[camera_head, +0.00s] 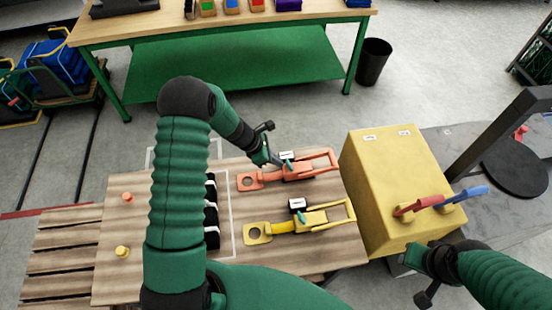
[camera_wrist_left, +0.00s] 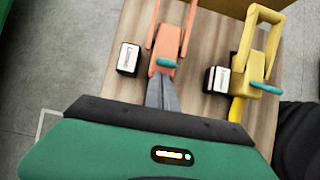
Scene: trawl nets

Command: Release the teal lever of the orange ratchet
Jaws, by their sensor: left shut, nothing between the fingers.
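The orange ratchet (camera_head: 299,173) lies on the wooden table, with its frame handle pointing right and a ringed plate on its left end. Its small teal lever (camera_head: 288,161) also shows in the left wrist view (camera_wrist_left: 166,62). My left gripper (camera_head: 277,162) is shut and empty, pointing down at the ratchet. In the left wrist view its grey fingertips (camera_wrist_left: 161,84) are just below the teal lever, over the orange body; I cannot tell whether they touch. My right gripper (camera_head: 425,268) is at the lower right, away from the ratchet; its fingers are not clear.
A yellow ratchet (camera_head: 308,220) with its own teal lever lies parallel, nearer me. Small labelled blocks (camera_wrist_left: 129,58) stand beside both ratchets. A yellow box (camera_head: 385,175) with red and blue levers stands right of the table. Black blocks (camera_head: 211,212) stand left of the ratchets.

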